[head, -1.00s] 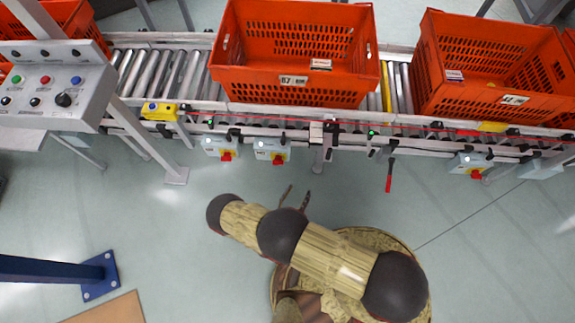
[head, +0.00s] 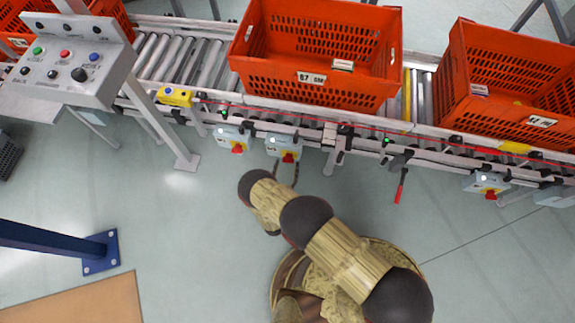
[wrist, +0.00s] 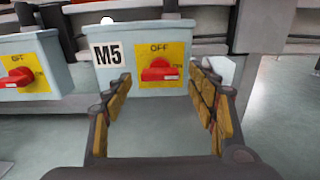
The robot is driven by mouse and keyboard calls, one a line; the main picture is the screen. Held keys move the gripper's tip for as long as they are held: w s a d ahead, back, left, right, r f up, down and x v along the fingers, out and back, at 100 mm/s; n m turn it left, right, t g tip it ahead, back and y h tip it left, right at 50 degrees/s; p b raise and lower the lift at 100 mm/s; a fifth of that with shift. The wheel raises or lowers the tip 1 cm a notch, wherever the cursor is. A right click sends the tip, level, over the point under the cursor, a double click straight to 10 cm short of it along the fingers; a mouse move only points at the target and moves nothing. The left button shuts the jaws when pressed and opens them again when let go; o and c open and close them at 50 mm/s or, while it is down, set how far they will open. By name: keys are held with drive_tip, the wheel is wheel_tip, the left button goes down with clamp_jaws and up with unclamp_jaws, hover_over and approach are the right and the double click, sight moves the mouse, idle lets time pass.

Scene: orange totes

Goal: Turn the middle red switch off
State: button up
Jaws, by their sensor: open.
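The middle red switch (head: 289,157) sits on a grey box under the conveyor's near side, in the head view. In the wrist view the red knob (wrist: 160,70) is on a yellow plate marked OFF above and ON to the right, beside an M5 label. The knob looks roughly horizontal. My gripper (wrist: 165,88) is open, its two padded fingers on either side of the knob's plate in the picture. It appears in front of the box, and I see no contact. In the head view my gripper (head: 287,172) is just below the switch box, partly hidden by my arm.
Another red switch (wrist: 16,76) is on a box to the left; a further one (head: 490,193) is far right. A red-handled lever (head: 401,186) hangs from the conveyor. Orange totes (head: 315,90) stand on the rollers. A control panel (head: 70,58) is at upper left. Open floor lies below.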

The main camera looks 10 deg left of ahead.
drive_tip(key=shift+w, duration=0.75)
drive_tip(key=c, duration=0.3)
drive_tip(key=c, duration=0.8)
drive_tip(key=shift+c, duration=0.4)
drive_tip(key=shift+n, duration=9)
